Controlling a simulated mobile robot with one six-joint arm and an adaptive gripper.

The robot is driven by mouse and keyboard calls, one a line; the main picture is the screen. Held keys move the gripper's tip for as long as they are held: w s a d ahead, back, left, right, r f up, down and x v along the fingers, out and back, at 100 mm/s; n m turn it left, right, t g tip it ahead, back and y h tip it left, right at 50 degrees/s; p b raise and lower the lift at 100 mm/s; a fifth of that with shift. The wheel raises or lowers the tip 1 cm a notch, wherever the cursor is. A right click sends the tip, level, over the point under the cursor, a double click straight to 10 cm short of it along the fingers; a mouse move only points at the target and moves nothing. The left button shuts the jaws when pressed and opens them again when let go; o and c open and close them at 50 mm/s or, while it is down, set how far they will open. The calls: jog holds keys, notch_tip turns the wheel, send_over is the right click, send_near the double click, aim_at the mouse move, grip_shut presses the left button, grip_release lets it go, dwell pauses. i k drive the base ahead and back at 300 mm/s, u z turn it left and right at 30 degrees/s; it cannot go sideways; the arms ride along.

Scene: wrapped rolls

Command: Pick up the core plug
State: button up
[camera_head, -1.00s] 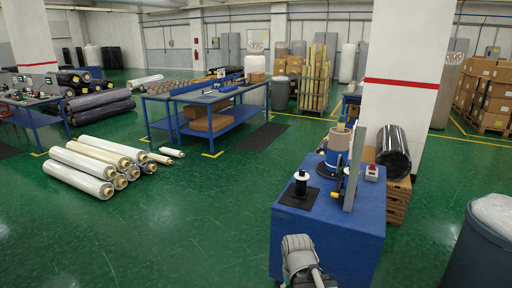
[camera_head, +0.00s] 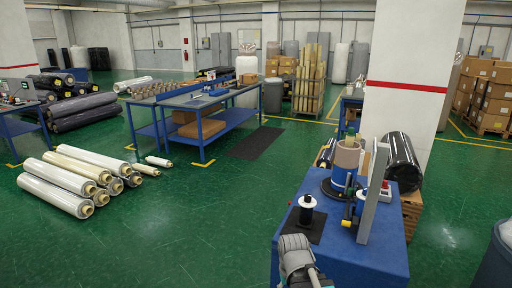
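I cannot tell for sure which object is the core plug. A small black piece with a white disc and a dark knob (camera_head: 307,208) stands upright on a black mat (camera_head: 289,226) on the blue workbench (camera_head: 370,258). Behind it is a brown cylinder (camera_head: 346,158) in a blue and black holder, with several small items beside it. My grey arm (camera_head: 296,258) shows at the bottom, in front of the bench. My gripper's fingers are not visible.
A grey upright panel (camera_head: 373,195) stands on the bench beside the holder. A black wrapped roll (camera_head: 402,160) and a white pillar (camera_head: 408,100) are behind. Wrapped rolls (camera_head: 75,180) lie on the floor at left. A bin (camera_head: 495,262) is at right. Green floor is open left of the bench.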

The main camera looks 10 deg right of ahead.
aim_at(351, 132)
jog(key=i, duration=1.3)
jog(key=z, duration=0.95)
jog(key=i, duration=0.75)
jog(key=z, duration=0.1)
